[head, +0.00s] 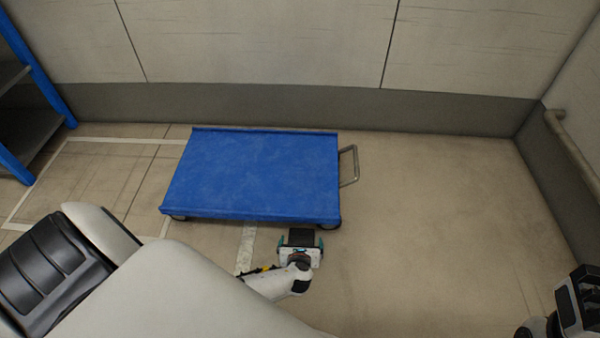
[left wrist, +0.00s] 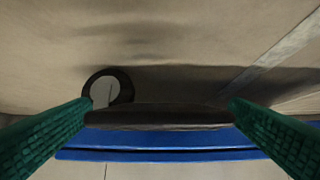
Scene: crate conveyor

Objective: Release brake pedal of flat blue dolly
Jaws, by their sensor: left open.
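The flat blue dolly (head: 255,175) stands on the floor in front of the back wall. A dark, flat bar, which looks like the brake pedal (head: 302,237), sticks out below the dolly's near edge, close to its right corner. It also shows in the left wrist view as a dark pedal bar (left wrist: 160,117) in front of the blue edge. My left gripper (head: 301,244) is open, with its green fingers to either side of the bar. I cannot tell whether they touch it. Part of my right gripper (head: 578,298) shows at the lower right; its jaws are unclear.
A dolly wheel (left wrist: 108,90) shows beside the bar in the left wrist view. A grey handle (head: 349,166) juts from the dolly's right end. A blue-framed shelf (head: 35,95) stands at the left. Floor right of the dolly is clear up to a wall rail (head: 575,150).

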